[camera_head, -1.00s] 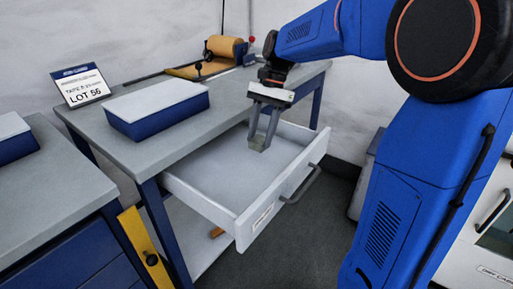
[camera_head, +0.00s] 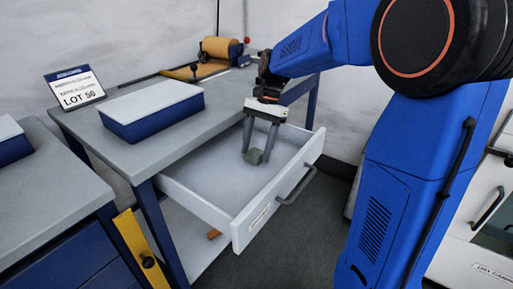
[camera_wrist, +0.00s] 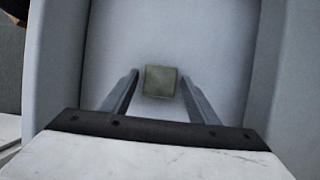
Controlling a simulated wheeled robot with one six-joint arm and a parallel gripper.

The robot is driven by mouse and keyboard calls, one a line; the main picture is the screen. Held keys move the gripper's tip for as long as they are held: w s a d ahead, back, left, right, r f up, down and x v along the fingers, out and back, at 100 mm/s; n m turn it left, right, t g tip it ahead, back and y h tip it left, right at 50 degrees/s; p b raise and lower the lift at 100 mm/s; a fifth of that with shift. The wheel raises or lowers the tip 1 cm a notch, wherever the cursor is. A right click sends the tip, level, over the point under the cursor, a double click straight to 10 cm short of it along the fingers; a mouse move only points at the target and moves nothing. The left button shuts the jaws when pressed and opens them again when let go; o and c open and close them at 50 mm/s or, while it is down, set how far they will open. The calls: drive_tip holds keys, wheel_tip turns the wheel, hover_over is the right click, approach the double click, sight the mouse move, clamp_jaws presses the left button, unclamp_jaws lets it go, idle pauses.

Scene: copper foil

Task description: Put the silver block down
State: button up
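The silver block (camera_head: 253,157) is a small grey-green cube inside the open white drawer (camera_head: 213,211). It appears to rest on the drawer floor. My gripper (camera_head: 256,153) reaches down into the drawer with its fingers on either side of the block. In the wrist view the block (camera_wrist: 160,80) lies between the fingertips, with a narrow gap to each finger, so my gripper (camera_wrist: 159,76) looks open around it. The block's underside is hidden.
The drawer hangs out from a grey workbench (camera_head: 165,151). A blue box with a white top (camera_head: 152,110) and a LOT 56 sign (camera_head: 76,88) stand on the bench. The drawer floor around the block is clear, with walls on the sides.

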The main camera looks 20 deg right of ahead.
drive_tip(key=shift+r, duration=0.1)
drive_tip(key=v, duration=1.2)
drive_tip(key=shift+a+r, duration=0.1)
idle(0.3)
